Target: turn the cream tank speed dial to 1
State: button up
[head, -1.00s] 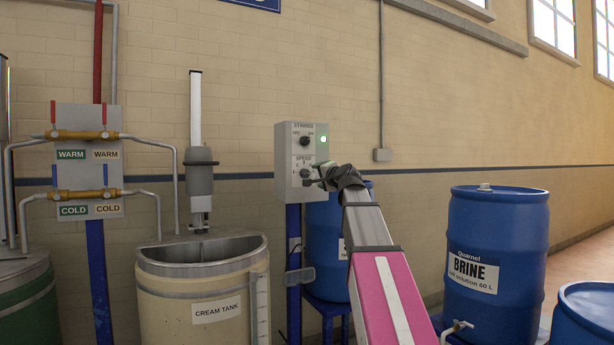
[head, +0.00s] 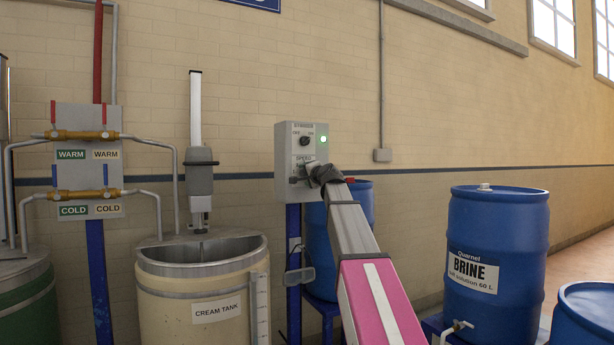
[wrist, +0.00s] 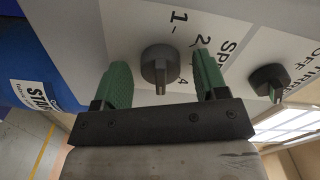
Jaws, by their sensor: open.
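The cream control box (head: 292,185) stands by the cream tank (head: 195,290). Its lower speed dial is hidden behind my gripper (head: 310,174) in the head view. In the wrist view the dark round speed dial (wrist: 160,64) shows between the green fingers of my gripper (wrist: 161,70). The gripper is open, with one finger on each side of the dial and a visible gap to both. The printed 1 and 2 show beside the dial. The dial's ridge points down in the wrist picture, away from the 1. Whether the fingers reach around the dial in depth is unclear.
The upper switch (head: 305,141) sits close above, and shows in the wrist view (wrist: 268,80) right of the gripper. A green lamp (head: 323,139) is lit. A blue barrel (head: 362,200) stands behind my arm; the brine barrel (head: 497,245) is further right.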

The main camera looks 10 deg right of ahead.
jog(key=c, duration=0.9)
